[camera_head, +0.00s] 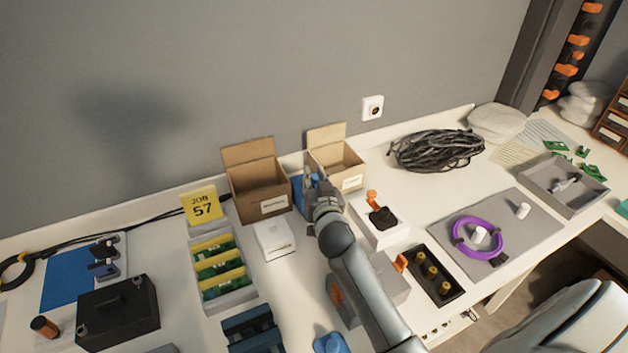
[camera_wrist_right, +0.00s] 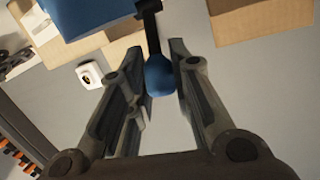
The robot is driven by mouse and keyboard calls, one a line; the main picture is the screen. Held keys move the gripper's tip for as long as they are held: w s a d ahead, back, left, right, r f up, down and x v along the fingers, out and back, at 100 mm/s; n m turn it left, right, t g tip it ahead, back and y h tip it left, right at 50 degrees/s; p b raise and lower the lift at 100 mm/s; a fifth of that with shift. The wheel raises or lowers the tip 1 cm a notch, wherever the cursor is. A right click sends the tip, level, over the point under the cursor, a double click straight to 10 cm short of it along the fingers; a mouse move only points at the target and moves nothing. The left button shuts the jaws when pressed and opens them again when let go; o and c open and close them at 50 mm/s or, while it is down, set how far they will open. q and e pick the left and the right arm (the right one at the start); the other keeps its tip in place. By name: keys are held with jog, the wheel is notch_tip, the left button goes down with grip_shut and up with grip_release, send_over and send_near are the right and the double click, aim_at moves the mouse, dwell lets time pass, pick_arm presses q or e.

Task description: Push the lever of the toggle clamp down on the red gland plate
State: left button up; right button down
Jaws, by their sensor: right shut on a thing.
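My right gripper (camera_head: 309,178) reaches from the bottom of the head view toward the back of the bench, at a blue object (camera_head: 298,190) between two cartons. In the right wrist view, the fingers of my right gripper (camera_wrist_right: 160,60) are around a blue ball knob (camera_wrist_right: 160,78) on a thin black lever (camera_wrist_right: 150,30). A blue block (camera_wrist_right: 90,16) is beside the lever. I see no red plate; the clamp's body and base cannot be made out. My left gripper is not in view.
Open cartons stand left (camera_head: 262,186) and right (camera_head: 338,162) of the gripper. A white box (camera_head: 274,240) and a white block with an orange-tipped black part (camera_head: 382,217) are close by. A cable coil (camera_head: 436,150) lies at the back right. A wall socket (camera_head: 372,107) is above.

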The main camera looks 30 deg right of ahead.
jog(key=shift+f, duration=0.15)
jog(key=c, duration=1.3)
grip_release()
jog(key=shift+s, duration=0.1)
jog(key=v, duration=1.2)
